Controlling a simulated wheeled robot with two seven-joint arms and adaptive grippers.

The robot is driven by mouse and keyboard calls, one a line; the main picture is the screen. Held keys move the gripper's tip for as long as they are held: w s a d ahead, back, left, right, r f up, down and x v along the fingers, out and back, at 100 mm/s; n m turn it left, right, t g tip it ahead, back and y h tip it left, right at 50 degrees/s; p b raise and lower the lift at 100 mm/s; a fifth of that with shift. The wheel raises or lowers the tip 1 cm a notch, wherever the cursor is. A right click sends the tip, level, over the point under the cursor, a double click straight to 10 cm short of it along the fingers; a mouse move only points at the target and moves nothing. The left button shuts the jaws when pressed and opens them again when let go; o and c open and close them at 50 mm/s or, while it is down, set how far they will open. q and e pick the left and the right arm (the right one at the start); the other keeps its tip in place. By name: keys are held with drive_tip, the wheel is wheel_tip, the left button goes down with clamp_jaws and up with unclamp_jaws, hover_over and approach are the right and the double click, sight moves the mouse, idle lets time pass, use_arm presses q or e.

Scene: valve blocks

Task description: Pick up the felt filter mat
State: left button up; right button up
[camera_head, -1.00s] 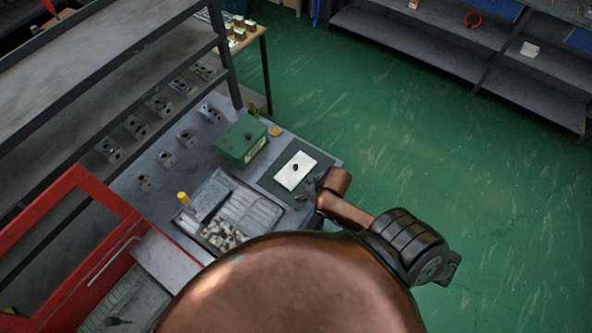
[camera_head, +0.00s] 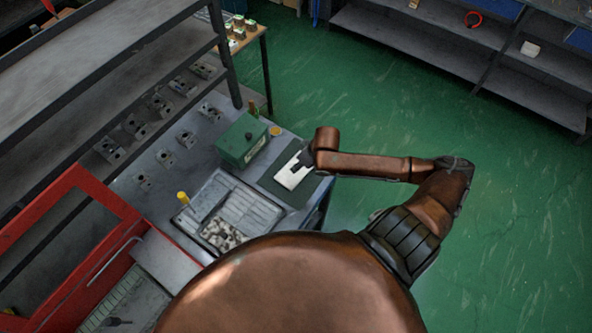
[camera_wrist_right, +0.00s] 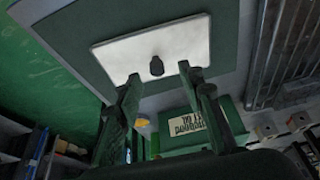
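The felt filter mat looks like a white rectangular pad (camera_head: 290,178) with a dark knob on it, lying on a dark green mat (camera_head: 272,184) at the bench's right end. In the right wrist view the white pad (camera_wrist_right: 165,47) and its black knob (camera_wrist_right: 157,66) show clearly. My right gripper (camera_head: 302,159) is over the pad's far edge in the head view and hides the knob there. In the wrist view its two fingers (camera_wrist_right: 158,82) are apart, on either side of the knob, with nothing between them. Whether they touch the pad, I cannot tell. My left gripper is not in view.
A green box (camera_head: 242,140) stands left of the mat; its lettered side shows in the wrist view (camera_wrist_right: 190,128). A grey compartment tray (camera_head: 249,207) lies nearer me. Several metal valve blocks (camera_head: 160,105) stand farther left, beneath dark shelving. Green floor is open to the right.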

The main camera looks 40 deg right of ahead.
drive_tip(key=x, duration=0.4)
drive_tip(key=shift+w+d, duration=0.15)
drive_tip(key=shift+d, duration=0.05)
drive_tip(key=shift+c, duration=0.4)
clamp_jaws()
